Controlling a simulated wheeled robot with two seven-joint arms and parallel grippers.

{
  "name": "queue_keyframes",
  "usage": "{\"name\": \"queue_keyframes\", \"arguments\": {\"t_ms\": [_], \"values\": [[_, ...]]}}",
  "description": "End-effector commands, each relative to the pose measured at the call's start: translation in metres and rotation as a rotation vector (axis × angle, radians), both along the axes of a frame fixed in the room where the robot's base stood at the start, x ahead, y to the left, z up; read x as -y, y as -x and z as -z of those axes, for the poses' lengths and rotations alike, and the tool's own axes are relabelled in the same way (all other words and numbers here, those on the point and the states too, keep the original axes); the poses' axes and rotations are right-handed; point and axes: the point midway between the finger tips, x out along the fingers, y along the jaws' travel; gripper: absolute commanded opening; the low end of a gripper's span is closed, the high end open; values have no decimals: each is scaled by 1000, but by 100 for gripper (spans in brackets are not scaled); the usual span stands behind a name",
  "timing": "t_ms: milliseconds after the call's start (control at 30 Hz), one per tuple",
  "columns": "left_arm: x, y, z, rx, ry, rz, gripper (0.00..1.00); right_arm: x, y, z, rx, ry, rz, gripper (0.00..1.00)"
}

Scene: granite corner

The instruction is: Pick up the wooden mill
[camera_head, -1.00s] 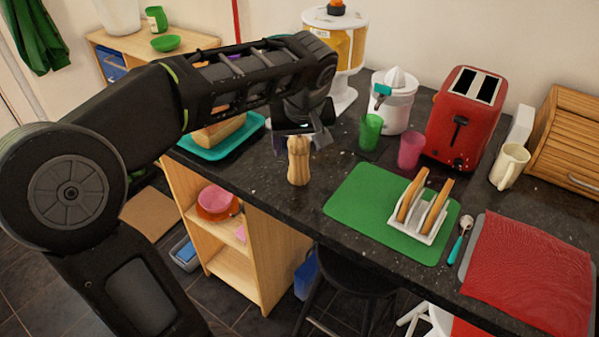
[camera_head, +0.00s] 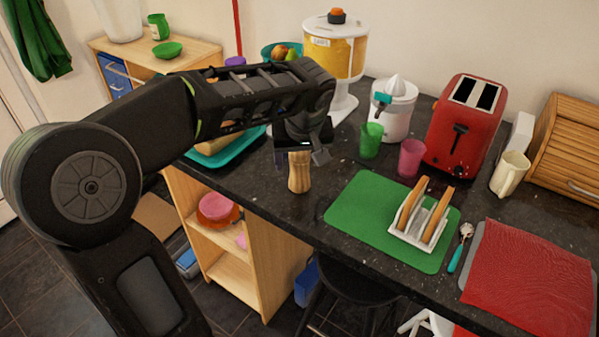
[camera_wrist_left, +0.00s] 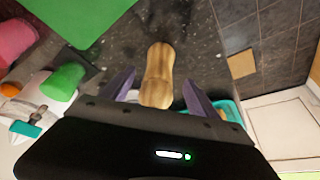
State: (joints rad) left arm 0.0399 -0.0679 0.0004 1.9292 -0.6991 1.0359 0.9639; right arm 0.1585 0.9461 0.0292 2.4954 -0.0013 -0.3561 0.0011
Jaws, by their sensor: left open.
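The wooden mill (camera_head: 299,176) stands upright on the dark counter near its front edge, left of the green mat. My left gripper (camera_head: 301,153) is above it and hides its top in the head view. In the left wrist view the mill (camera_wrist_left: 158,75) lies between the two spread purple fingers of the left gripper (camera_wrist_left: 156,95). The fingers are open, with a gap on both sides of the mill. My right gripper is not in view.
A green mat (camera_head: 352,205) with a white toast rack (camera_head: 415,226) lies to the right. A green cup (camera_head: 371,140), a pink cup (camera_head: 411,158), a juicer (camera_head: 396,108) and a red toaster (camera_head: 466,128) stand behind. A teal tray (camera_head: 236,150) is at the left.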

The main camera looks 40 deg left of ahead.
Motion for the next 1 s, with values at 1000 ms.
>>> {"name": "queue_keyframes", "arguments": {"t_ms": [1000], "values": [[-10,-13,43,-1,0,0,66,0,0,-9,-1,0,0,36]]}}
